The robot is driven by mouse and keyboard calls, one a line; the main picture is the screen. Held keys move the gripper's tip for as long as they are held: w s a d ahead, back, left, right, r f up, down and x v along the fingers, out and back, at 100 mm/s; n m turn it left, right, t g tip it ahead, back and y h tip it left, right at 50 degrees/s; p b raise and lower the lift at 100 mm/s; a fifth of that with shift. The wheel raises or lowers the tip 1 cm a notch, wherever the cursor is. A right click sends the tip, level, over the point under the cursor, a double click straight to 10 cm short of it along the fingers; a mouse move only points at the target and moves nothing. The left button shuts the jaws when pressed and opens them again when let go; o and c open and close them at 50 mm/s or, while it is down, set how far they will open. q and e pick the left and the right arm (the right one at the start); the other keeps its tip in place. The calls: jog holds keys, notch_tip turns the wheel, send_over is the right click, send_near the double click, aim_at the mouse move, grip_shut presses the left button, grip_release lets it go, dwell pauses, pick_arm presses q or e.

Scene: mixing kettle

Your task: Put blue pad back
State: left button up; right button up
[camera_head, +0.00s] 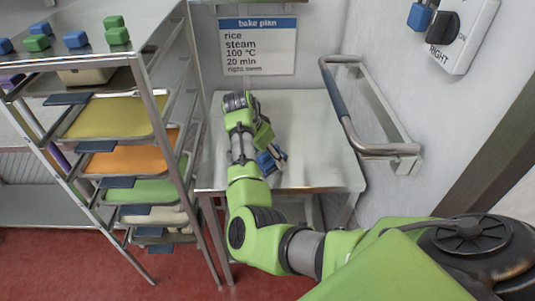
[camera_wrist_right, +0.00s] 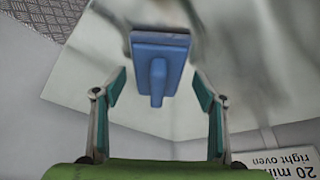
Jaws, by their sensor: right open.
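A blue pad (camera_head: 267,160) with a raised handle lies on the steel table (camera_head: 312,125), near its middle. In the right wrist view, the blue pad (camera_wrist_right: 160,50) shows as a flat plate with its handle pointing toward my gripper. My right gripper (camera_head: 264,135) is over the table beside the pad, partly hidden by its own arm in the head view. In the wrist view, the right gripper (camera_wrist_right: 160,88) is open, with one finger on each side of the handle's line and clear gaps to both. My left gripper is out of view.
A rack (camera_head: 150,90) with several coloured trays stands to the left, with small blue and green blocks on top. A metal rail (camera_head: 375,148) is on the right wall. A bake plan sign (camera_head: 257,46) hangs behind. A knob panel (camera_head: 463,35) is upper right.

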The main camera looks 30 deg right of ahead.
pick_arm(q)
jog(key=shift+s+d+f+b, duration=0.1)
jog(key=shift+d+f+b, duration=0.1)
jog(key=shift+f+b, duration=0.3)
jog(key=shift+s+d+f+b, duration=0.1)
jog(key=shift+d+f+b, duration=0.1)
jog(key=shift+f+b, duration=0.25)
pick_arm(e)
jog(key=v, duration=1.2)
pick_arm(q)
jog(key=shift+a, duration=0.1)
pick_arm(e)
jog(key=shift+s, duration=0.1)
